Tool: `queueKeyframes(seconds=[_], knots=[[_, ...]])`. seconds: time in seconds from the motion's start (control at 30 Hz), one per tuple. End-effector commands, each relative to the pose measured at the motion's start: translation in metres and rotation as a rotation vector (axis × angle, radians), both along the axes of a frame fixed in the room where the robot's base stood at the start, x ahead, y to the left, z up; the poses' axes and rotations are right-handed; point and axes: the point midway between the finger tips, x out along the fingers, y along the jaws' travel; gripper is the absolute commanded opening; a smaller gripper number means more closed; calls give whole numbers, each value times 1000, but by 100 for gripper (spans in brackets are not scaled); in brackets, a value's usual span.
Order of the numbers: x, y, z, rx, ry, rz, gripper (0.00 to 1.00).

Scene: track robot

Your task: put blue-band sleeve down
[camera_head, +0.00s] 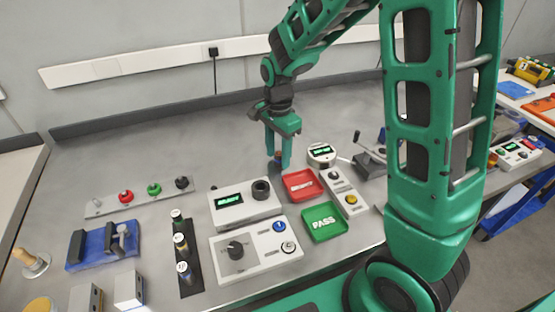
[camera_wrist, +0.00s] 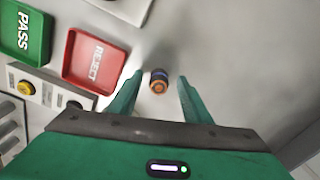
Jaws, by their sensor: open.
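A small dark sleeve (camera_wrist: 159,81) with a blue band and an orange end is on the bare grey bench beside the red REJECT tray (camera_wrist: 95,60). It looks upright in the wrist view. My gripper (camera_wrist: 160,76) is open, with one finger on either side of the sleeve and visible gaps between. In the head view my gripper (camera_head: 278,161) points down behind the red tray (camera_head: 303,186), and the sleeve (camera_head: 277,157) shows only partly between the fingers. Whether it touches the bench is hard to tell there.
A green PASS tray (camera_head: 323,222), a device with a lit display (camera_head: 245,203) and a button panel (camera_head: 344,193) stand in front of my gripper. A round gauge (camera_head: 321,154) is close on the right. A dark rack (camera_head: 188,267) holds small banded parts. The bench behind is clear.

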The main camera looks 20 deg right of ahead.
Motion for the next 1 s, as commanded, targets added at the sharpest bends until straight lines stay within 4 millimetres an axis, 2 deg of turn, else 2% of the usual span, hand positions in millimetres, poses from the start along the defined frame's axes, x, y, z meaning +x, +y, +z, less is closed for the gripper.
queueKeyframes(seconds=[0.1, 0.37, 0.5, 0.57, 0.87, 1.0], knots=[[0, 0, -10, -1, 2, -1, 44], [0, 0, -11, 0, 0, -1, 44], [0, 0, -11, 0, 0, -1, 11], [0, 0, -11, 0, 0, -1, 0], [0, 0, -10, 0, -1, -1, 0], [0, 0, -4, 0, -1, -1, 0]])
